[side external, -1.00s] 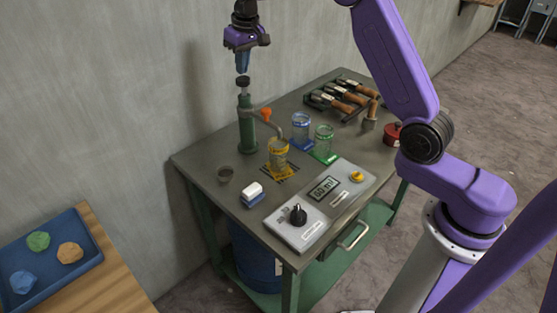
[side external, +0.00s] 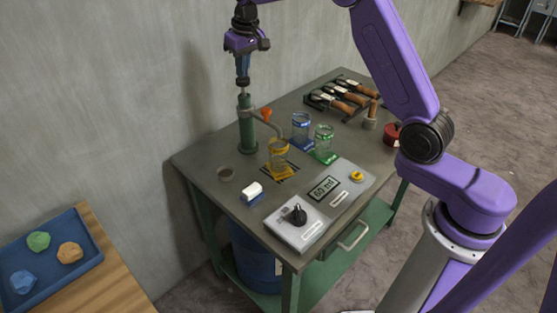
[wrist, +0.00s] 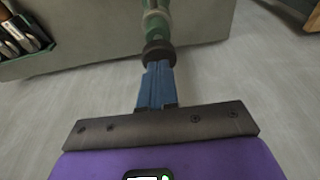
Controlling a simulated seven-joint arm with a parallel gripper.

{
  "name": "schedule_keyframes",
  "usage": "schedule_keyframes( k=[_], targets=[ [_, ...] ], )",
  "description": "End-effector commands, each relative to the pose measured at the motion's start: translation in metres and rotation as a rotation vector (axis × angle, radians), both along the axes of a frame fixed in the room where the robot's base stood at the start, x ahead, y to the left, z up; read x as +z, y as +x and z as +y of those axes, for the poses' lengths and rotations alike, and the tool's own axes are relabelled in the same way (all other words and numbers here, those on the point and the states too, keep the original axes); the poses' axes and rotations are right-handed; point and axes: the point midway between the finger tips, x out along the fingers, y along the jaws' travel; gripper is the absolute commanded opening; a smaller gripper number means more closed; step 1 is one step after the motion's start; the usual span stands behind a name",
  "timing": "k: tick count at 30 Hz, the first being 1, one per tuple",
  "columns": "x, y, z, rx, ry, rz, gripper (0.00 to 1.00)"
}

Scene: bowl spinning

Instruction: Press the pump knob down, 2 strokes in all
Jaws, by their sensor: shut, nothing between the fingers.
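The green pump (side external: 246,125) stands upright near the back left corner of the table, with a spout bending right over the yellow-banded jar (side external: 278,155). Its dark knob (side external: 243,83) is on top; it also shows in the wrist view (wrist: 157,48). My gripper (side external: 243,77) is shut and points down, its blue fingertips at the top of the knob. In the wrist view the blue fingers (wrist: 159,66) meet the dark knob, apparently touching it. The display (side external: 324,188) on the grey panel appears to read 60 ml.
A blue-banded jar (side external: 301,128) and a green-banded jar (side external: 323,142) stand right of the pump. A rack of tools (side external: 340,97) lies at the back.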

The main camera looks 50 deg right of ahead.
Motion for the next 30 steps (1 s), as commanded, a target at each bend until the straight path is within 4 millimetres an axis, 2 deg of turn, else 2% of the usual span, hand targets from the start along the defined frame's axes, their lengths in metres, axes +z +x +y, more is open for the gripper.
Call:
schedule_keyframes(
  k=[30],
  targets=[
    [-0.031,-0.001,0.000,0.000,0.000,0.004,0.00]
  ],
)
